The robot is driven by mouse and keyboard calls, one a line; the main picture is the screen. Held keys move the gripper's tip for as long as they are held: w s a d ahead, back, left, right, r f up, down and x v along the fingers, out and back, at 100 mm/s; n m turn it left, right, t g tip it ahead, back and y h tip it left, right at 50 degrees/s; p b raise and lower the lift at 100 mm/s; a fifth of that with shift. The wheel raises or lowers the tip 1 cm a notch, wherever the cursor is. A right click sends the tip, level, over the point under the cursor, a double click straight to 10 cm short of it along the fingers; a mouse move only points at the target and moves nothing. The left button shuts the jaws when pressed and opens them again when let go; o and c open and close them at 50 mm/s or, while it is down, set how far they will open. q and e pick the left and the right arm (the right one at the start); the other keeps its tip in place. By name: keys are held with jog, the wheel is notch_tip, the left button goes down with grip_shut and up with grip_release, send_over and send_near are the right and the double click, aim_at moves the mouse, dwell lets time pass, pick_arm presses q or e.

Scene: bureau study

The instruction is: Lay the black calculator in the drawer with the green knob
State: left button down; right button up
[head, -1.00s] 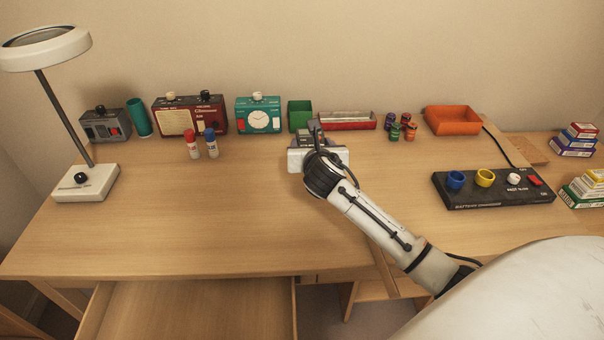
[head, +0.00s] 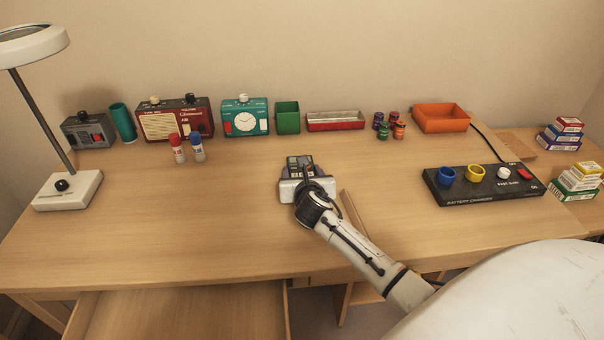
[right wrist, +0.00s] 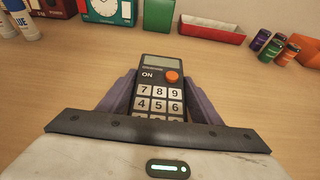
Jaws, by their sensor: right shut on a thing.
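The black calculator (head: 300,161) has a grey screen, pale number keys and an orange button, clearest in the right wrist view (right wrist: 158,76). My right gripper (head: 303,171) is shut on it, with a purple finger on each side in the right wrist view (right wrist: 158,98). The calculator is over the middle of the desk; its exact height is hard to tell. An open wooden drawer (head: 185,312) shows below the desk's front edge at lower left. Its visible inside is bare. Its front and any green knob are out of view. My left gripper is not in view.
A lamp (head: 68,190) stands at the left. Red and blue glue sticks (head: 197,148), a red radio (head: 175,120), a teal clock (head: 246,116) and trays line the back. A black battery charger (head: 485,188) lies at right. The desk's front left is clear.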

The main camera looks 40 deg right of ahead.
jog(key=o, duration=0.8)
jog(key=shift+f, duration=0.1)
jog(key=shift+c, duration=0.2)
jog(key=o, duration=0.4)
